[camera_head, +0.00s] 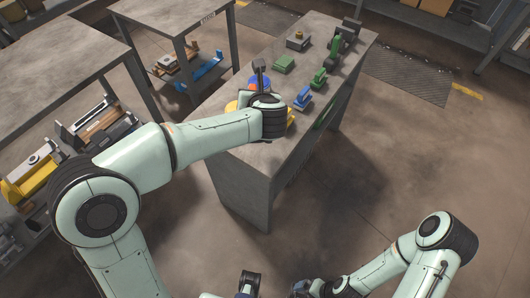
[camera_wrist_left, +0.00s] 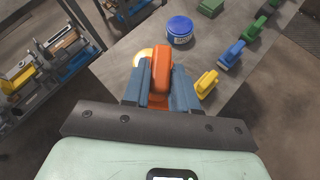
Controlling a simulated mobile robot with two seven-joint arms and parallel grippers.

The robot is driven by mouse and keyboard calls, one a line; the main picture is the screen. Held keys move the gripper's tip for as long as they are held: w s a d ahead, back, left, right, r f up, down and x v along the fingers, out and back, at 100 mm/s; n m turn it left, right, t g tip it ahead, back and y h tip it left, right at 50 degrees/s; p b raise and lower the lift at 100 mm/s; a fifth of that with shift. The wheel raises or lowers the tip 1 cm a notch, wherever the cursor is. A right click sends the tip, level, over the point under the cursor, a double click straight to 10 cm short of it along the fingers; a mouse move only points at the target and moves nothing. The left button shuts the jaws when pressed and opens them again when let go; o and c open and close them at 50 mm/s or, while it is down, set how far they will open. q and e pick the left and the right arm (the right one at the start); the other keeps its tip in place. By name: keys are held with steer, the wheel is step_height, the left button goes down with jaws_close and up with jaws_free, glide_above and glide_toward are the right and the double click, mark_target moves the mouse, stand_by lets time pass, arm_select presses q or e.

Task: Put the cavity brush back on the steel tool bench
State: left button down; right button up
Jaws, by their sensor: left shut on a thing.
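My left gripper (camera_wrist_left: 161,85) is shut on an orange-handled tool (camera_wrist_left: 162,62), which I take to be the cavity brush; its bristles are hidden. The gripper is over the near end of the steel tool bench (camera_head: 238,155). In the head view my left wrist covers most of the gripper, and I cannot tell whether the brush touches the bench top. My right arm is low at the bottom right, off the bench; its gripper is partly cut off at the bottom edge, and its opening is unclear.
A blue tub (camera_wrist_left: 180,30) and a yellow brush-like tool (camera_wrist_left: 206,83) are close to the held tool. A blue tool (camera_head: 302,97), green tools (camera_head: 319,78) and a green block (camera_head: 283,64) stand farther along. Another table (camera_head: 50,58) is at the left. Bare bench surface shows between items.

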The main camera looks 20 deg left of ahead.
arm_select(q)
steer(key=s+d+r+n, duration=0.1)
steer(key=d+r+n, duration=0.1)
steer(key=d, duration=0.1)
steer(key=shift+s+d+f+b, duration=0.15)
steer(key=shift+f+b, duration=0.85)
steer(key=shift+f, duration=3.8)
steer(key=shift+s+d+f+b, duration=0.15)
steer(key=shift+f+b, duration=0.85)
steer(key=shift+f, duration=3.8)
steer(key=c, duration=0.9)
jaws_free()
steer(key=shift+w, duration=0.1)
steer(key=v, duration=1.2)
steer(key=shift+f, duration=0.1)
